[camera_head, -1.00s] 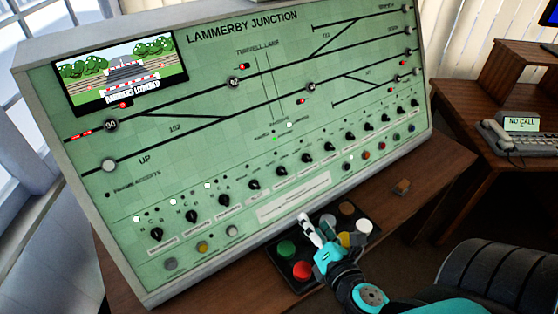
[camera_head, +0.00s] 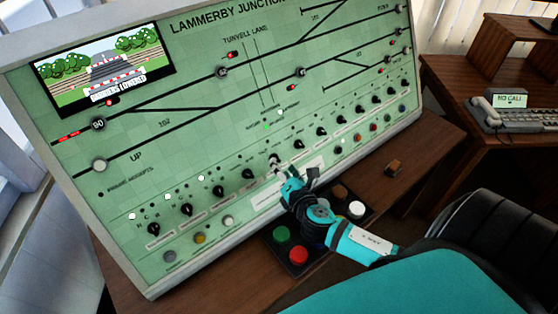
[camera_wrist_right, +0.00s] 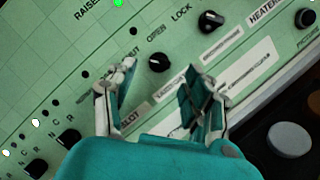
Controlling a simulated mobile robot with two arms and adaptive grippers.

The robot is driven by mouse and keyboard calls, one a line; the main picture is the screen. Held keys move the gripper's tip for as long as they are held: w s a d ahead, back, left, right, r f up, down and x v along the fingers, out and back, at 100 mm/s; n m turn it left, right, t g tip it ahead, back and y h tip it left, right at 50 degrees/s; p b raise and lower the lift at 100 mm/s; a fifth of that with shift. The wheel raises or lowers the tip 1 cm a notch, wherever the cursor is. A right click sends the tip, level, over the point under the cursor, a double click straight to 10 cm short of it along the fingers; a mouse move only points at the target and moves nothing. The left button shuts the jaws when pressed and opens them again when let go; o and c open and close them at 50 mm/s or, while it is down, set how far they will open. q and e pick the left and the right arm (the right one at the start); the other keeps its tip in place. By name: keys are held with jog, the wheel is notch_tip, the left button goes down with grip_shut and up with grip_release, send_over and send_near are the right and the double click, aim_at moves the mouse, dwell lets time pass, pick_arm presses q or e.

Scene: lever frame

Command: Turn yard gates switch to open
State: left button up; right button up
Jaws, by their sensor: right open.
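My right gripper (camera_head: 293,168) is open and empty, close in front of the lower knob row of the green panel (camera_head: 200,120). In the right wrist view its two fingers (camera_wrist_right: 160,72) stand spread apart. I cannot tell contact. My left gripper is not in view.
Another black knob (camera_wrist_right: 212,20) is to the upper right. A button box with green (camera_head: 281,233), red (camera_head: 298,256) and white (camera_head: 357,209) buttons lies below my right arm. A screen (camera_head: 104,75) shows lowered barriers. A chair (camera_head: 490,210) stands at right.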

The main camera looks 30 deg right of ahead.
jog(key=shift+x, duration=1.2)
jog(key=shift+w+d+f, duration=0.1)
jog(key=shift+w+f, duration=0.05)
jog(key=shift+w, duration=0.25)
grip_shut()
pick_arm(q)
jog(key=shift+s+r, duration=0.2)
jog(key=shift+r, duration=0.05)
